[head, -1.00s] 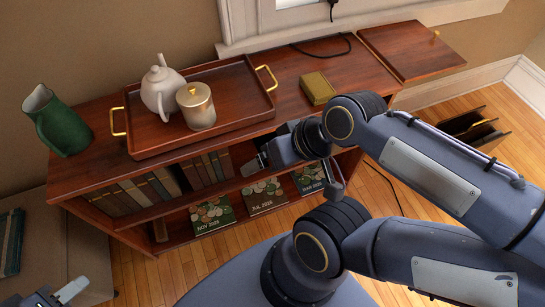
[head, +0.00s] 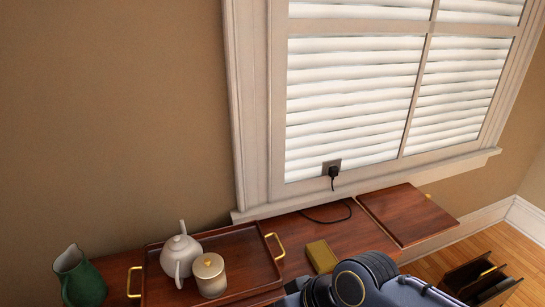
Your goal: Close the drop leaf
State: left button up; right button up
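The drop leaf (head: 408,213) is a reddish-brown wooden panel at the right end of the cabinet top (head: 345,237). It lies raised, about level with the top, with a visible seam between them. A small brass knob (head: 427,196) sits near its far right edge. My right arm comes in at the bottom right, in front of the cabinet and below the leaf, but its gripper is outside the picture. My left gripper is not in the picture either.
A wooden tray (head: 240,246) with brass handles holds a white teapot (head: 180,255) and a lidded jar (head: 209,275). A green pitcher (head: 80,280) stands left. A yellowish box (head: 322,256) and plugged-in cord (head: 330,217) are near the leaf. A dark rack (head: 482,280) stands on the floor.

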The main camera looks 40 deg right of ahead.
aim_at(410, 216)
jog(key=z, duration=2.3)
jog(key=u, duration=0.75)
jog(key=i+l+u, duration=0.25)
jog(key=l+u, duration=0.3)
jog(key=i+l+u, duration=0.25)
jog(key=l+u, duration=0.3)
jog(key=l, duration=0.15)
jog(key=i+l, duration=0.1)
jog(key=l, duration=0.75)
jog(key=l+u, duration=0.15)
jog(key=l, duration=0.7)
jog(key=i, duration=0.05)
